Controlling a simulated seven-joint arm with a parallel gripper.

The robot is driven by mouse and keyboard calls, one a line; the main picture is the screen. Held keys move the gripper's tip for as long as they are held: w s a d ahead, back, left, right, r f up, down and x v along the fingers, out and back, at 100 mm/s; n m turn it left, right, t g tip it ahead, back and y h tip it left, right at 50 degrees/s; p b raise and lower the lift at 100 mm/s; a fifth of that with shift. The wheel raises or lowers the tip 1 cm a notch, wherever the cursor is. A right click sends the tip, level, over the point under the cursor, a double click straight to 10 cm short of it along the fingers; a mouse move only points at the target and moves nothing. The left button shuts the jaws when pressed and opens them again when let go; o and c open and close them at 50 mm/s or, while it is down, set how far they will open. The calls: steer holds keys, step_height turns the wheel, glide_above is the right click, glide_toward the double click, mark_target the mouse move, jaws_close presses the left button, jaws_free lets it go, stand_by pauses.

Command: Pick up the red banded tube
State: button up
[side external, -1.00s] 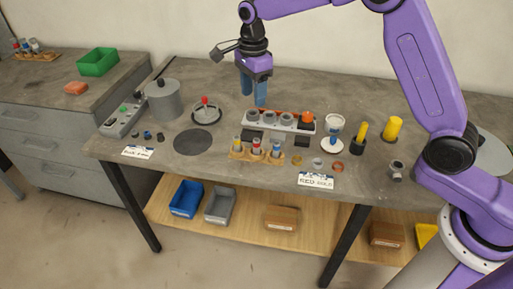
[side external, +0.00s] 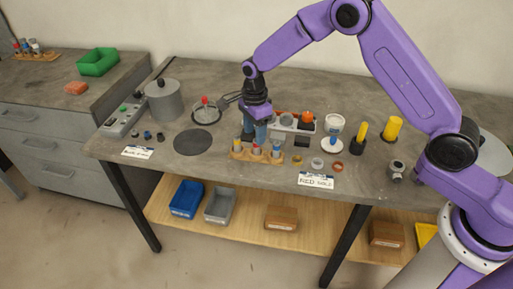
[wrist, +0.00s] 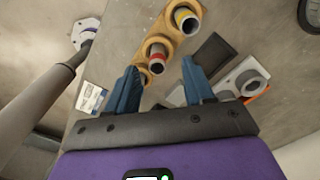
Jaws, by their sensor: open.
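The red banded tube (side external: 256,150) stands upright in the middle of a small wooden rack (side external: 243,157), between a yellow banded tube (side external: 237,144) and a blue banded tube (side external: 276,151). In the wrist view the red banded tube (wrist: 156,60) shows from above, its top between my two fingers in the picture. My gripper (side external: 255,141) is open and empty. Its blue fingers hang just behind and above the rack, pointing down. In the wrist view my fingertips (wrist: 159,68) lie either side of the red and the nearest tube; whether they touch any tube cannot be told.
A white block (side external: 290,126) with round sockets stands behind the rack, partly hidden by my gripper. A white-and-blue stand (side external: 333,133) is to its right. A dark round disc (side external: 193,142) lies left. A label card (side external: 316,181) and small rings lie in front right.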

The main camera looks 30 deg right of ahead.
mark_target(257, 148)
steer(key=f, duration=0.4)
steer(key=shift+s+d+f, duration=0.1)
steer(key=shift+s+d, duration=0.05)
steer(key=shift+s, duration=0.05)
jaws_close()
steer(key=shift+r, duration=0.2)
